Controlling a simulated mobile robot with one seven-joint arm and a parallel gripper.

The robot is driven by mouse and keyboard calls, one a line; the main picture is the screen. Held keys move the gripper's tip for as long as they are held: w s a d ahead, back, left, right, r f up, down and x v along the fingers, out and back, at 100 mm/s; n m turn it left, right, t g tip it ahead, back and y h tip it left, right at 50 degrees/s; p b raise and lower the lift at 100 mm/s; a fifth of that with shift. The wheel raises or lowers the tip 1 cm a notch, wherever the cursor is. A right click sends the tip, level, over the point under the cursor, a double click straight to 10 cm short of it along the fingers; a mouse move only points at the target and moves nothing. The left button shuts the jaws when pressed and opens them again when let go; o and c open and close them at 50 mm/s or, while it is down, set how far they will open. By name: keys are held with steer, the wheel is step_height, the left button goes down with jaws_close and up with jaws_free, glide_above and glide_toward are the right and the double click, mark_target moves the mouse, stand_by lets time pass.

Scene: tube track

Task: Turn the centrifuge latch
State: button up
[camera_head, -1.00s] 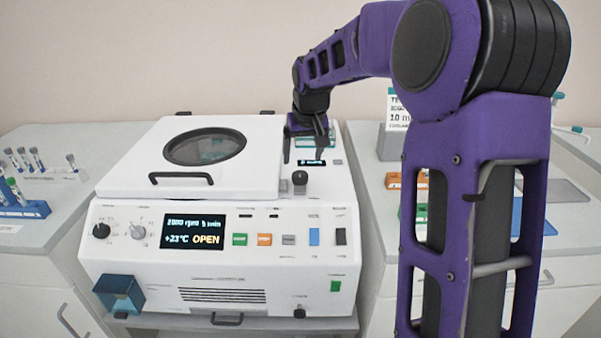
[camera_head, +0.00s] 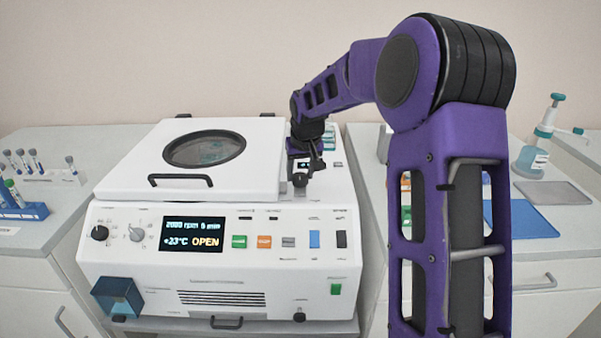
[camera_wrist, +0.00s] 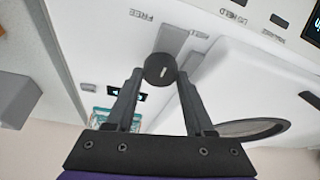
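The centrifuge (camera_head: 215,290) is a white box with its lid (camera_head: 245,150) down and a display reading OPEN. The latch is a black round knob (camera_head: 300,181) on the top right of its deck, beside the lid. In the wrist view the knob (camera_wrist: 160,70) shows a small light mark and sits on a grey plate. My gripper (camera_wrist: 160,76) is open, with one fingertip on each side of the knob and narrow gaps showing. In the head view my gripper (camera_head: 308,168) is right at the knob, which partly hides it.
A tube rack (camera_head: 20,211) stands on the left bench. On the right bench are a bottle with a teal pump (camera_head: 533,155), a blue mat (camera_head: 520,218) and a grey mat (camera_head: 552,193).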

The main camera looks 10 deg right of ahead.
jaws_close()
steer(key=shift+m, duration=0.3)
steer(key=m+b, duration=0.1)
steer(key=m+h+b, duration=0.1)
steer(key=m, duration=0.1)
steer(key=shift+a+f+m+h, duration=0.1)
steer(key=shift+a+m+h, duration=0.1)
steer(key=shift+m+h, duration=0.1)
steer(key=m, duration=0.2)
steer(key=m+g+h, duration=0.1)
steer(key=m, duration=0.1)
steer(key=shift+w+a+h, duration=0.1)
steer(key=shift+h, duration=0.2)
steer(key=m, duration=0.1)
steer(key=m+g+p, duration=0.1)
steer(key=m, duration=0.1)
steer(key=m+h+p, duration=0.1)
steer(key=m, duration=0.1)
steer(key=shift+w+r+g, duration=0.1)
steer(key=shift+r+g, duration=0.15)
steer(key=shift+g, duration=0.05)
steer(key=m+g+p, duration=0.1)
steer(key=m+p, duration=0.1)
steer(key=m, duration=0.1)
steer(key=shift+h, duration=0.3)
steer(key=shift+f+m+g+p, duration=0.1)
steer(key=shift+m+g+p, duration=0.3)
steer(key=shift+m+p, duration=0.45)
